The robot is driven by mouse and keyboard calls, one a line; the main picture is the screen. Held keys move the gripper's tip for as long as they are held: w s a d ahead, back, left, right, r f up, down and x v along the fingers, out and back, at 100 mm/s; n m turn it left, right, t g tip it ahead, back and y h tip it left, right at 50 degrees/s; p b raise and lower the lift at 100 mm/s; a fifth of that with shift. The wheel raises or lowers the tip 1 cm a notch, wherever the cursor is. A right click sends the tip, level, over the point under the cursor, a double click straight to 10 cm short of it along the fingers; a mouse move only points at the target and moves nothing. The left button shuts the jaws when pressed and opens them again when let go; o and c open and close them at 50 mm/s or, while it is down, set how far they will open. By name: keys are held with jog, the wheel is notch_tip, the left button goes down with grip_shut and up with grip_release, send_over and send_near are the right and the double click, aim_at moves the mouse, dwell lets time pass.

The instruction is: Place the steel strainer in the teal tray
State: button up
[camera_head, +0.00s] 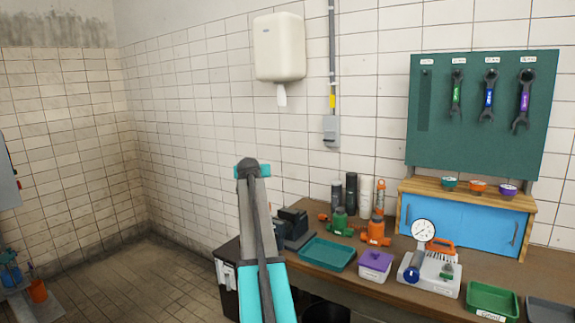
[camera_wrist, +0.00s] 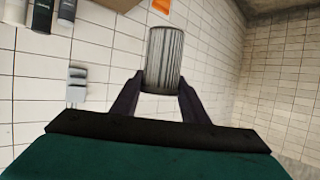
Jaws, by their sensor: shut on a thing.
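In the wrist view my gripper (camera_wrist: 162,81) is shut on the steel strainer (camera_wrist: 164,58), a grey cylinder with fine lengthwise stripes held between the two dark fingers. The wall and bottles are behind it in that view. The teal tray (camera_head: 327,253) lies on the workbench in the head view, and its visible inside looks empty. In the head view my raised arm stands left of the tray. The strainer and fingers are not visible there.
Left of the tray are dark boxes (camera_head: 292,225); behind are green and orange valves (camera_head: 375,232) and upright cylinders (camera_head: 351,193). Right are a purple-lidded box (camera_head: 375,265), a gauge device (camera_head: 430,270) and a green tray (camera_head: 493,299). A tool board (camera_head: 480,150) hangs behind.

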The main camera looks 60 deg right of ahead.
jog(key=w+a+f+n+t+y, duration=0.15)
jog(key=w+a, duration=0.45)
jog(key=a, duration=0.6)
jog(key=w+a+f+n+t+y, duration=0.1)
jog(key=w+a+f+n+y, duration=0.3)
jog(key=a, duration=0.8)
jog(key=w+a+f+t+h, duration=0.1)
jog(key=w+a+t, duration=0.1)
jog(key=w+a, duration=0.7)
jog(key=s+a+f+n+y, duration=0.1)
jog(key=a+f+n+y, duration=0.1)
jog(key=a, duration=1.7)
jog(key=s+a+f+n+t+y, duration=0.1)
jog(key=a+f+n+y, duration=0.2)
jog(key=a, duration=1.7)
jog(key=shift+s+a+y, duration=0.2)
jog(key=shift+a+y, duration=0.05)
jog(key=shift+y, duration=0.5)
jog(key=shift+s+f, duration=0.1)
jog(key=shift+s, duration=0.05)
